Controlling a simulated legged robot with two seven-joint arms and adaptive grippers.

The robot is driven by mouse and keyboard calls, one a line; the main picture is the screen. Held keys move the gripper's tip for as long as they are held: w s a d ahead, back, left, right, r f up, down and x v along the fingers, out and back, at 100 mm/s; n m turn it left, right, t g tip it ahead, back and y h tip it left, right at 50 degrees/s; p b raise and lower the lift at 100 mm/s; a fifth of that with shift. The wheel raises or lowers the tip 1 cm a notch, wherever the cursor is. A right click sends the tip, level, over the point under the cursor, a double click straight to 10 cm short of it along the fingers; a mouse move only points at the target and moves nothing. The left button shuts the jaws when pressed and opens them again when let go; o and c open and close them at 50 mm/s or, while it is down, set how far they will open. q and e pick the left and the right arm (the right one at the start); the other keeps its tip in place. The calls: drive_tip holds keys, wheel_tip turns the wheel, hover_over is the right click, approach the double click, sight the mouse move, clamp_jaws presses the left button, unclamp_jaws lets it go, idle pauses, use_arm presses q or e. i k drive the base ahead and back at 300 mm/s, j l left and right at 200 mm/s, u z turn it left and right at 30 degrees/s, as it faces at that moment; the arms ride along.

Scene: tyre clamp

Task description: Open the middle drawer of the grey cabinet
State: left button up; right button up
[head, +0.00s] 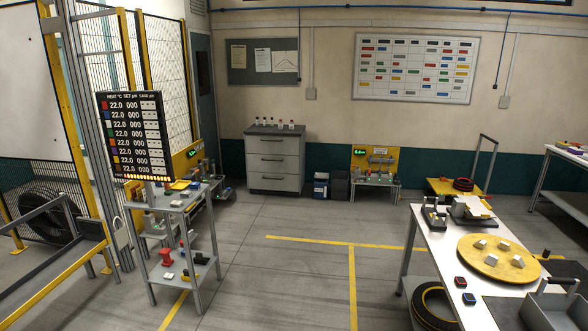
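The grey cabinet (274,163) stands against the back wall, left of the middle of the head view, some way off across the floor. It has three drawers stacked one above another, each with a dark horizontal handle. The middle drawer (273,167) looks closed, flush with the others. Several small bottles stand on the dark cabinet top (275,130). Neither of my grippers shows in this view.
A grey shelf cart (178,245) with a display board (135,135) stands at the left. A white table (449,248) with a yellow disc (490,275) fills the right front. Bins (321,187) stand right of the cabinet. The floor (262,265) between is clear, with yellow lines.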

sight(268, 163)
drive_tip(key=i, duration=8.05)
